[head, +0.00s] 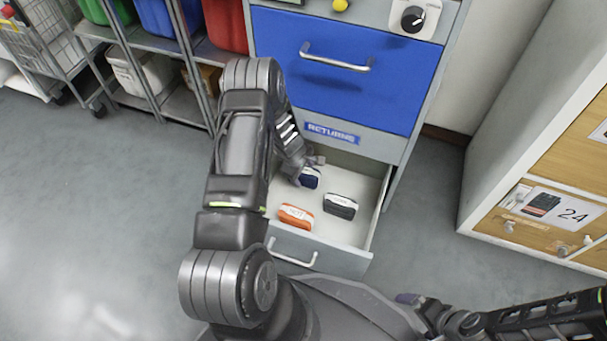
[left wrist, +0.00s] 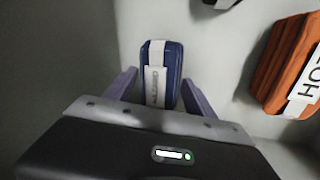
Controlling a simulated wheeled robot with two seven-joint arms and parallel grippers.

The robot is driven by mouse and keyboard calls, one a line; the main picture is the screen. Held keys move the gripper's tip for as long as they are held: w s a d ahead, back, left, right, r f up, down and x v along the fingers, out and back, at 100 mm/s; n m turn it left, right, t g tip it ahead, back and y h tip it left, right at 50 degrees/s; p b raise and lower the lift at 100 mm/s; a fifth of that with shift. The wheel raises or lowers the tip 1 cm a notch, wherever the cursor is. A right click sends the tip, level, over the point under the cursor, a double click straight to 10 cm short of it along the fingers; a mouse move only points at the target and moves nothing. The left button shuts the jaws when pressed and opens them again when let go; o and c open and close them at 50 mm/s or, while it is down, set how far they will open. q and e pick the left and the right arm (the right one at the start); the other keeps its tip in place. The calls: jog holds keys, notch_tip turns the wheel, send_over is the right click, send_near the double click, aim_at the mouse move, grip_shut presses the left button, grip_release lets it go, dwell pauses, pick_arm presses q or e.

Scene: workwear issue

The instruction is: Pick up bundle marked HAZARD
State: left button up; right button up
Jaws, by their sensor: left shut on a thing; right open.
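My left gripper (head: 314,161) reaches down into the open lower drawer. It is shut on a navy bundle (head: 309,178) with a white band. In the left wrist view the navy bundle (left wrist: 174,72) lies between my two fingers (left wrist: 158,85); the lettering on its band is too small to read. An orange bundle (head: 295,216) lies in the drawer, and its band in the left wrist view starts with "HO". A black-grey bundle (head: 341,206) with a white band lies to its right. My right gripper (head: 410,299) is open at the bottom right, partly hidden.
The drawer (head: 355,232) is pulled out below a blue drawer front (head: 335,65), with a RETURNS label (head: 332,133) between. A shelf rack with coloured bins (head: 162,18) stands at the left. A cabinet (head: 540,150) stands at the right. The floor left is clear.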

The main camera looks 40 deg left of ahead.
pick_arm(q)
jog(key=shift+s, duration=0.1)
grip_shut()
jog(key=shift+s, duration=0.1)
dwell(0.3)
jog(key=shift+s+r+p, duration=0.3)
jog(key=shift+s+r, duration=0.05)
jog(key=shift+r, duration=0.05)
jog(key=s+d+r+p, duration=0.1)
jog(key=s+r, duration=0.1)
jog(key=s, duration=0.2)
jog(key=s+d+r+p, duration=0.1)
jog(key=s+r, duration=0.1)
jog(key=s, duration=0.2)
jog(key=s+d+r+p, duration=0.1)
jog(key=s+d+r, duration=0.1)
jog(key=s+r, duration=0.1)
jog(key=shift+s+d+r, duration=0.1)
jog(key=shift+s, duration=0.55)
